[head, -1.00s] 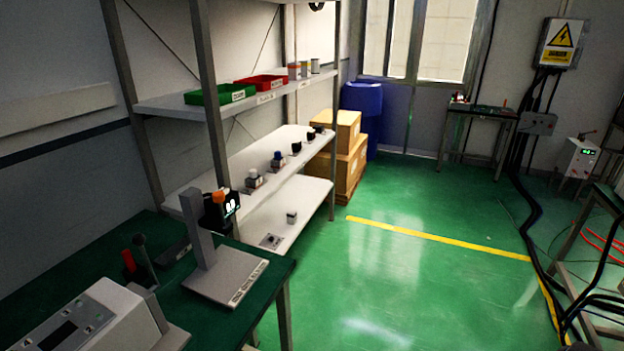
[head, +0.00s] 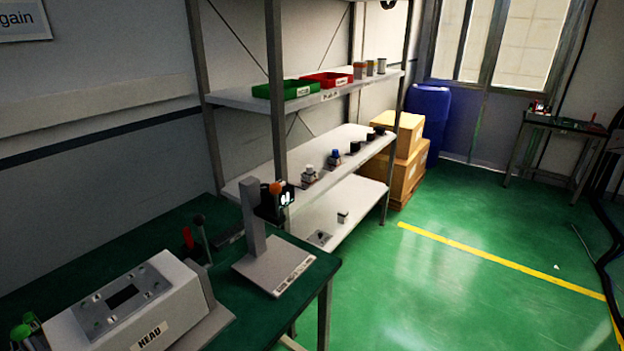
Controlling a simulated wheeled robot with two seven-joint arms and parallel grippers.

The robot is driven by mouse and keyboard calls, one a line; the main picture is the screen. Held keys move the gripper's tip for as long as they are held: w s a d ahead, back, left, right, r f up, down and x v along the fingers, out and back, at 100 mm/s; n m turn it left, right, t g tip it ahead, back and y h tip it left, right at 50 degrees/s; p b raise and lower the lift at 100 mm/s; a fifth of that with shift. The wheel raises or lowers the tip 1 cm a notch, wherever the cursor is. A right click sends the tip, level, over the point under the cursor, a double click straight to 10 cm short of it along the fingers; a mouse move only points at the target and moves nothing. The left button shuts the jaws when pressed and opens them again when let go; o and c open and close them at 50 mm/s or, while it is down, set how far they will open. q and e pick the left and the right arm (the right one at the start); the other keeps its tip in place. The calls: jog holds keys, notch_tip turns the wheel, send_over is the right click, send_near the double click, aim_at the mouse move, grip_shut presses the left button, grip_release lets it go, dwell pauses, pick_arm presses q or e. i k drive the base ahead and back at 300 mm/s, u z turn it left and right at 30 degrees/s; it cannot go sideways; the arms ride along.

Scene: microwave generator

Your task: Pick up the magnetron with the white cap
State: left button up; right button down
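The magnetron with the white cap (head: 309,174) stands upright on the middle shelf of the rack, nearest of a row of similar parts. Beside it, farther along the shelf, stand one with a blue cap (head: 335,157) and ones with dark caps (head: 355,147). Neither of my grippers shows in the head view. The magnetron stands free on the shelf, beyond the green workbench.
The green workbench (head: 225,310) with a grey stand (head: 262,245) and a white fixture box (head: 130,310) lies in front of the rack (head: 280,110). Cardboard boxes (head: 405,160) and a blue barrel (head: 430,110) stand beyond. The green floor (head: 450,300) on the right is clear.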

aim_at(309, 177)
jog(key=z, duration=1.05)
jog(key=i, duration=2.85)
jog(key=u, duration=3.5)
